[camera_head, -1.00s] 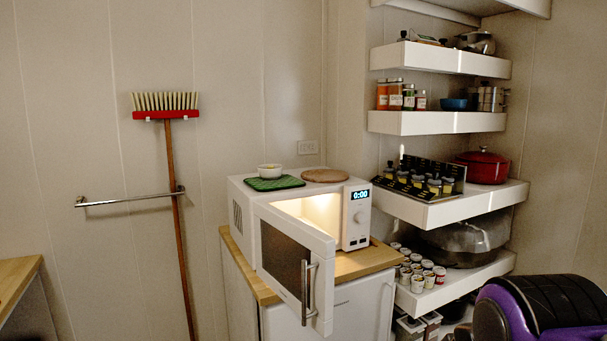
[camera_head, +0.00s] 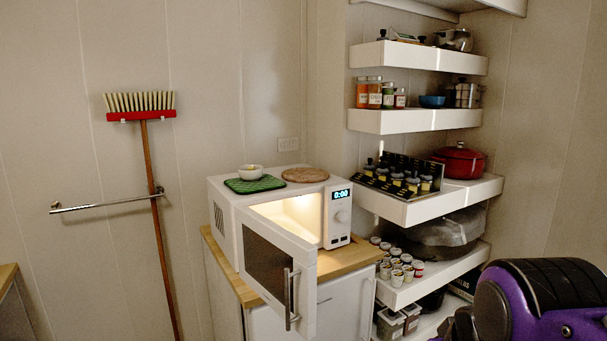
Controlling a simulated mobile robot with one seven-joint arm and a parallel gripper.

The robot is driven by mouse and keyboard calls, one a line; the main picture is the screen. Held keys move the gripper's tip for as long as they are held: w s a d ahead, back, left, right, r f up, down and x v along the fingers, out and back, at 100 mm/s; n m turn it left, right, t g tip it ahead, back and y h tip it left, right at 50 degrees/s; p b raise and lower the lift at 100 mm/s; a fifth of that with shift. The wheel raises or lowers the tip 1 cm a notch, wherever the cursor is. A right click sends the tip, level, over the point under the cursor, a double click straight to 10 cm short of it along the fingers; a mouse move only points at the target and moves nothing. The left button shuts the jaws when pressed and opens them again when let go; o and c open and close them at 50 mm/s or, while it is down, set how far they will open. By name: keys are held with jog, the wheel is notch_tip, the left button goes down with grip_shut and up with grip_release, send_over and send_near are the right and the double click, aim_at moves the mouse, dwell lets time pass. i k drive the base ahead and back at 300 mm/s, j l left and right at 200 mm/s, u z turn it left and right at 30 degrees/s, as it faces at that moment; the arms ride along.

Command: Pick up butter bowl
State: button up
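A small white bowl (camera_head: 251,172) with something yellowish inside stands upright on top of the white microwave (camera_head: 226,201). It rests on or at the back edge of a green mat (camera_head: 255,184). I take it to be the butter bowl. Only purple and black parts of my arm show at the lower right, well apart from the bowl. My gripper's fingers are not in view.
The microwave door (camera_head: 275,262) hangs open toward me over the wooden counter top (camera_head: 350,255). A round wooden board (camera_head: 305,175) lies right of the mat. White shelves (camera_head: 420,121) with jars stand at right. A broom (camera_head: 155,210) and a rail (camera_head: 105,204) are at left.

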aim_at(248, 173)
jog(key=i+j+z, duration=0.1)
jog(key=j+z, duration=0.15)
jog(key=z, duration=0.15)
jog(key=i+j+z, duration=0.1)
jog(key=j+z, duration=0.15)
jog(key=z, duration=0.15)
jog(key=j+z, duration=0.3)
jog(key=j, duration=0.5)
jog(key=j+z, duration=0.15)
jog(key=j, duration=0.7)
jog(key=j+u, duration=0.15)
jog(key=j, duration=0.35)
jog(key=l+u, duration=0.25)
jog(key=l, duration=0.35)
jog(key=j+z, duration=0.4)
jog(key=j, duration=0.65)
